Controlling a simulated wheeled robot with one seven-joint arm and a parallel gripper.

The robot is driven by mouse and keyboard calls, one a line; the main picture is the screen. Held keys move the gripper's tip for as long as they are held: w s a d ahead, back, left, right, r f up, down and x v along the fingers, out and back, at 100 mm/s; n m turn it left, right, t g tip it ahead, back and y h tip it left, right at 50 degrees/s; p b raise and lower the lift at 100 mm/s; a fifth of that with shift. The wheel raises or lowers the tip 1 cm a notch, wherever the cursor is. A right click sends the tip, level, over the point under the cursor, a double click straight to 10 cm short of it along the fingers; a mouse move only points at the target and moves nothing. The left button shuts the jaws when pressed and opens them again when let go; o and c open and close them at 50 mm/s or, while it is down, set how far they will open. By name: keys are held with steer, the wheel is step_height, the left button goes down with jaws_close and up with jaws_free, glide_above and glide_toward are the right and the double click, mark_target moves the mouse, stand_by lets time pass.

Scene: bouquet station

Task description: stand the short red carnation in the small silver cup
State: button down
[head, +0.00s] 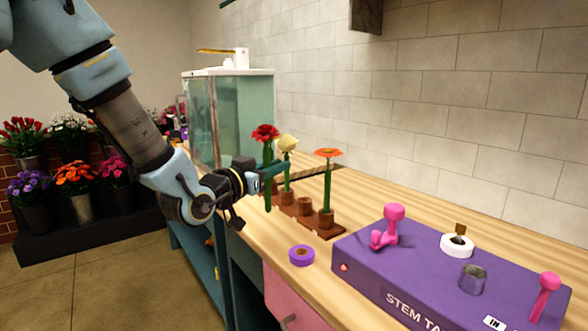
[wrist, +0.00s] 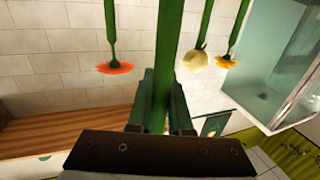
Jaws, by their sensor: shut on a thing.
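In the wrist view the stem (wrist: 168,45) runs between the fingers of my gripper (wrist: 164,98); the bloom does not show there. The small silver cup (head: 472,279) stands upright on the purple box (head: 420,270), far to the right of my gripper, and looks empty.
A cream rose (head: 288,143) and an orange flower (head: 328,153) stand close to the carnation. A yellow-orange flower (wrist: 227,62) shows in the wrist view. Pink pegs (head: 394,212) and a white ring (head: 457,244) stand near the cup. A purple tape roll (head: 301,255) lies in front.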

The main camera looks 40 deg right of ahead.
mark_target(259, 139)
steer(key=shift+s+a+r+p, duration=0.15)
steer(key=shift+a+r+p, duration=0.35)
steer(key=shift+r+p, duration=0.55)
steer(key=shift+s+a+r+p, duration=0.1)
steer(key=shift+a+r+p, duration=0.45)
steer(key=shift+r, duration=0.8)
steer(key=shift+s+a+r+p, duration=0.15)
steer(key=shift+a+r+p, duration=0.25)
steer(key=shift+r+p, duration=0.65)
steer(key=shift+r, duration=0.1)
steer(key=shift+d, duration=0.1)
